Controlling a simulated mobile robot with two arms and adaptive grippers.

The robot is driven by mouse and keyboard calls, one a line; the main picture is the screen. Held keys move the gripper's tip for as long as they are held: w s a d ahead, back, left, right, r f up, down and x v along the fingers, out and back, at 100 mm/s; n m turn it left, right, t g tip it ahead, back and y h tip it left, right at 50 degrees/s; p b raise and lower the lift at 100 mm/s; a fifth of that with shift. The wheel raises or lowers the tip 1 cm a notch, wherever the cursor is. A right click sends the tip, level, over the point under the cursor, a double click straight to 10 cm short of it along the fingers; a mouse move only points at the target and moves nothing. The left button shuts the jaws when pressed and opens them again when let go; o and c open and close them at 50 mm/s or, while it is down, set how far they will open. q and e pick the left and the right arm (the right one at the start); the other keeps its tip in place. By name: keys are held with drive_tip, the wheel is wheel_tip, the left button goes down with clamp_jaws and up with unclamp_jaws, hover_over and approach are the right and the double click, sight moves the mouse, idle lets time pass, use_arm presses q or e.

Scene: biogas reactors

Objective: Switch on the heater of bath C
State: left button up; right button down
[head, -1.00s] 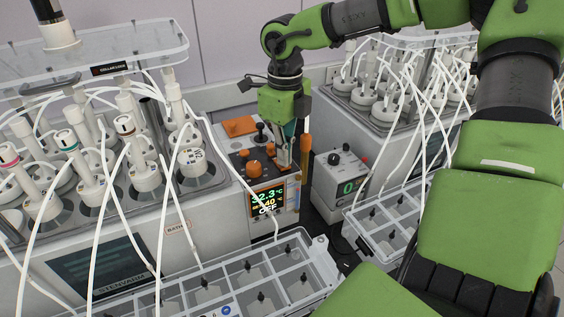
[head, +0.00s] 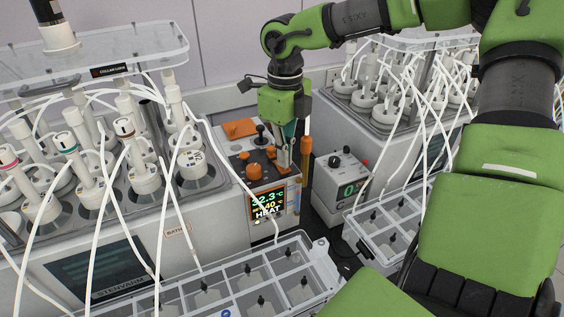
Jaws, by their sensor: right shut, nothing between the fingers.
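The bath C heater unit (head: 243,177) is a grey control box at the right end of the left bath (head: 210,250). Its display (head: 267,205) shows 32.3 °C, a set value of 40 and the word HEAT. Orange knobs (head: 254,171) and a black-topped knob sit on its top. My right gripper (head: 283,166) points down over the right part of the unit's top, at or just above the surface. It is shut with nothing in it. The fingertips hide the control under them, and I cannot tell whether they touch it. My left gripper is not in view.
White tubes (head: 240,175) loop across both baths and past the heater unit. Clear compartment trays (head: 290,275) stand in front. A narrow dark gap lies between the two stations.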

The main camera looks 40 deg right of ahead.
drive_tip(key=shift+s+r+p, duration=0.1)
drive_tip(key=shift+r+p, duration=1.2)
drive_tip(key=shift+r, duration=1.6)
